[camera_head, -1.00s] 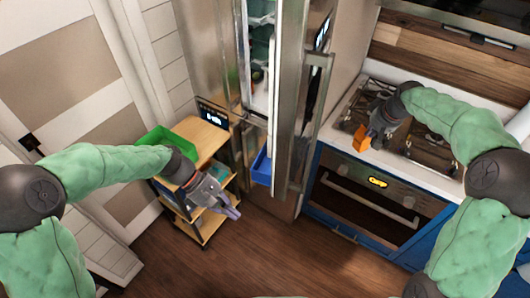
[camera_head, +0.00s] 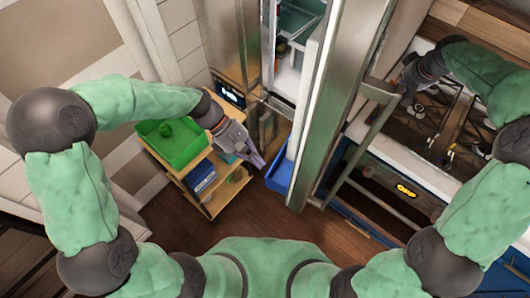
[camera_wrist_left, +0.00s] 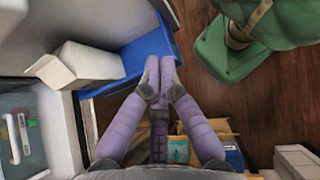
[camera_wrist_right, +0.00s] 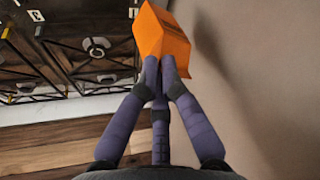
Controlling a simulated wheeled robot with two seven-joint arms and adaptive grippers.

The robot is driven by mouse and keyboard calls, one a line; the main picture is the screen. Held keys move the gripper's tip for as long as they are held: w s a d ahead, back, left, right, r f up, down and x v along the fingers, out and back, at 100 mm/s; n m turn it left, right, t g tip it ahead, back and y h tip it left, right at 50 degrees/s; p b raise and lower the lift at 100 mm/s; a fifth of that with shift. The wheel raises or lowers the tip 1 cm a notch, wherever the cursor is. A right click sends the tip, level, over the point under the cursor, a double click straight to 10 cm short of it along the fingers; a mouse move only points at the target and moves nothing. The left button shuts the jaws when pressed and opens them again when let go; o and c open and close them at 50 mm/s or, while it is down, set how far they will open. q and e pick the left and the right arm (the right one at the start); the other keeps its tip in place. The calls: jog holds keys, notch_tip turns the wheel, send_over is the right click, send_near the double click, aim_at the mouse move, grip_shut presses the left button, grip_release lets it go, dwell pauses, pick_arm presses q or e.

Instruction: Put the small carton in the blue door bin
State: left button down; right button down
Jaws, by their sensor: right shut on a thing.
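The small carton (camera_wrist_right: 162,42) is orange and shows at the fingertips of my right gripper (camera_wrist_right: 162,72) in the right wrist view. That gripper is shut on it. In the head view my right gripper (camera_head: 407,92) is behind the fridge door handle, over the stove side, and the carton is hidden there. The blue door bin (camera_head: 279,179) sits low on the inner side of the open fridge door. It also shows in the left wrist view (camera_wrist_left: 148,48), just beyond my left gripper (camera_wrist_left: 159,76). My left gripper (camera_head: 256,162) looks shut and empty, left of the bin.
The open fridge door (camera_head: 345,100) stands between my two grippers. A wooden cart (camera_head: 222,193) with a green tray (camera_head: 178,150) stands at left. A whitish box-like shape (camera_wrist_left: 82,64) is beside the blue bin. The stovetop (camera_head: 440,115) is at right.

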aim_at(271, 174)
pick_arm(q)
jog(key=b+x, duration=0.1)
jog(key=x, duration=0.5)
jog(key=shift+d+f, duration=0.2)
jog(key=shift+f, duration=0.1)
jog(key=shift+s+d+r, duration=0.1)
jog(key=shift+s+d, duration=0.15)
jog(key=shift+d, duration=0.25)
jog(key=shift+s+d+r, duration=0.1)
jog(key=shift+s+d, duration=0.1)
jog(key=shift+d, duration=0.35)
jog(key=shift+s+d, duration=0.35)
jog(key=shift+d, duration=0.3)
